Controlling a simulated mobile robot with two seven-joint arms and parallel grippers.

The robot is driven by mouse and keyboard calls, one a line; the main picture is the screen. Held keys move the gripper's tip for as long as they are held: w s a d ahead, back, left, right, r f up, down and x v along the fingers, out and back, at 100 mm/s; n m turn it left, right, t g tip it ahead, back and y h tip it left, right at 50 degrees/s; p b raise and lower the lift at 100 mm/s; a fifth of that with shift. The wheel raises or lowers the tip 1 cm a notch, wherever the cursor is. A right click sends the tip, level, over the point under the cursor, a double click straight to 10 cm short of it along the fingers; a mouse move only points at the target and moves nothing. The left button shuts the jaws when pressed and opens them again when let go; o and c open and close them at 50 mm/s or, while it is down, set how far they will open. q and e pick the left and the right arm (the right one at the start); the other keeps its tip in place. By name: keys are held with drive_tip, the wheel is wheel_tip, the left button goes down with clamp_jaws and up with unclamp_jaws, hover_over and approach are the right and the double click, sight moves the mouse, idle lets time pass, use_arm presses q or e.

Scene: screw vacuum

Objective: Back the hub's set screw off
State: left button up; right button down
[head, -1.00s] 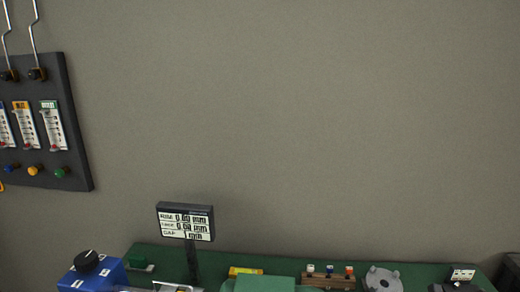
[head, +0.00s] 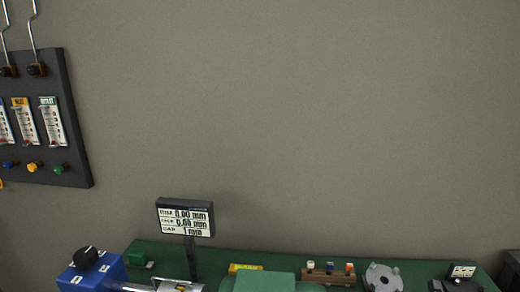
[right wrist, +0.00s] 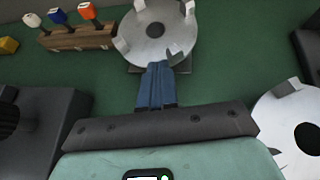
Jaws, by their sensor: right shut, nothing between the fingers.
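A grey lobed disc (head: 383,278), which may be the hub, is on the green bench top at the lower right of the head view. In the right wrist view the disc (right wrist: 152,32) is at the top, with a dark centre hole. My right gripper (right wrist: 157,66) has blue fingers, shut and empty. Its tips overlap the disc's near edge in the picture; I cannot tell whether they touch it. I cannot make out a set screw. A second lobed grey part (right wrist: 293,112) is at the right, partly cut off.
A wooden rack (right wrist: 78,38) holds white, blue and orange-topped tools left of the disc. A dark block (right wrist: 40,125) is at lower left. A display on a post (head: 185,218) and a blue box with a black knob (head: 92,272) stand on the left of the bench (head: 225,256).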

drive_tip(key=shift+s+f, duration=0.1)
drive_tip(key=shift+f, duration=0.4)
drive_tip(key=shift+r, duration=0.5)
drive_tip(key=shift+s+d+r+b, duration=0.15)
drive_tip(key=shift+s+b, duration=0.35)
drive_tip(key=shift+s, duration=0.95)
drive_tip(key=shift+s+d+r+b, duration=0.1)
drive_tip(key=shift+s+b, duration=0.35)
drive_tip(key=shift+s, duration=1)
